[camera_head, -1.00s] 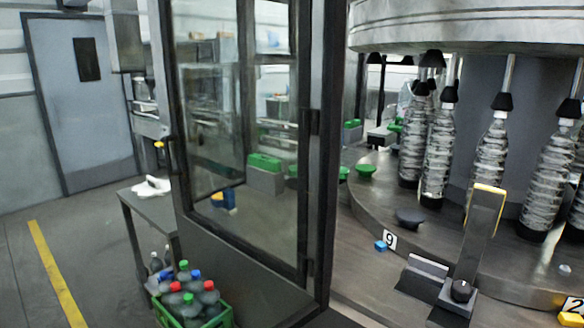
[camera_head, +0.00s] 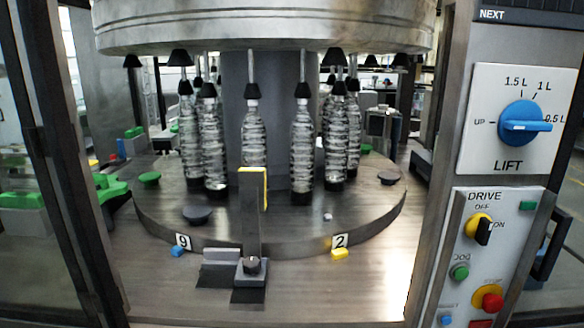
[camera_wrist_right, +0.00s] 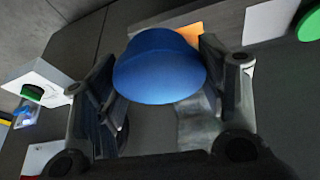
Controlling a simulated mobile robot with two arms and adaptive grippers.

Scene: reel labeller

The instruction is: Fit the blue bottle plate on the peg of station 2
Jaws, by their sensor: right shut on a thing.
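The blue bottle plate (camera_wrist_right: 160,67), a rounded mushroom-like piece, is held between the two fingers of my right gripper (camera_wrist_right: 165,85) in the right wrist view. The plate hides part of the fingertips. In the head view, the station 2 label (camera_head: 339,241) is on the front rim of the round turntable (camera_head: 290,234). Behind the label, a small pale peg (camera_head: 328,216) stands bare on the turntable. Neither gripper shows in the head view, so the held plate is not seen near the peg.
Bottles (camera_head: 303,150) hang around the turntable's column. A dark plate (camera_head: 197,214) sits behind label 9 (camera_head: 184,241). A grey bracket (camera_head: 251,220) with a yellow edge stands at the front centre. A yellow block (camera_head: 339,253) lies below label 2. The control panel (camera_head: 480,255) is on the right.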

